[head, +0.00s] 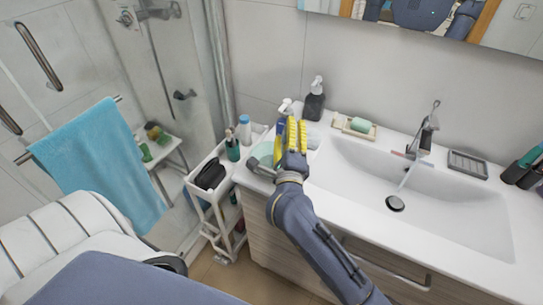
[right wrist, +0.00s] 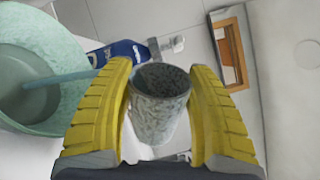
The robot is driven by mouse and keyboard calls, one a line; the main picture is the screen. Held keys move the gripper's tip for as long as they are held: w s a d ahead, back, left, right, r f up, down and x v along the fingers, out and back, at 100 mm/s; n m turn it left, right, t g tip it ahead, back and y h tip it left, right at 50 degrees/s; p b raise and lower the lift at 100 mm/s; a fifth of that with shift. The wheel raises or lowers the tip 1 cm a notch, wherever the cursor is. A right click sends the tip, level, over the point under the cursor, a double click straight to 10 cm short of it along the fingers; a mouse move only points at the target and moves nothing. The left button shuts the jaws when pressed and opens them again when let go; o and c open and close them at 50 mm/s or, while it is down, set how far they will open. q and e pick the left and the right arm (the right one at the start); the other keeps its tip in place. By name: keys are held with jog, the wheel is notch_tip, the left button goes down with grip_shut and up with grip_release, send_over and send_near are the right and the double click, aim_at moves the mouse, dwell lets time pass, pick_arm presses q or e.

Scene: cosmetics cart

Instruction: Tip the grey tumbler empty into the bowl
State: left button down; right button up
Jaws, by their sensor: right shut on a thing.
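My right gripper (head: 291,128) is over the counter left of the sink, with its yellow fingers side by side. In the right wrist view its fingers (right wrist: 161,85) are shut on the grey speckled tumbler (right wrist: 160,112), one on each side. The tumbler's dark open mouth shows there; its contents cannot be made out. In the head view the tumbler is hidden by the gripper. The pale green bowl (head: 262,149) is on the counter just left of the gripper. In the right wrist view the bowl (right wrist: 62,48) is left of the tumbler, with a blue stick inside. My left gripper is not in view.
A dark soap dispenser (head: 314,101) and a soap dish (head: 354,127) stand behind the gripper. A blue bottle (right wrist: 122,52) is close behind the fingers. The sink (head: 420,185) is to the right. A white cart (head: 212,182) with bottles is to the left.

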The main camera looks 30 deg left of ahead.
jog(key=shift+a+n, duration=0.1)
jog(key=shift+n, duration=0.3)
jog(key=shift+s+a+f+n, duration=0.6)
jog(key=shift+a+n, duration=0.2)
jog(key=shift+n, duration=0.2)
dwell(0.4)
jog(key=shift+s+a+r+n+y, duration=0.15)
jog(key=shift+n+y, duration=0.1)
jog(key=shift+n, duration=0.5)
jog(key=shift+s+a+n+y, duration=0.15)
jog(key=shift+n+y, duration=0.1)
jog(key=shift+n, duration=0.5)
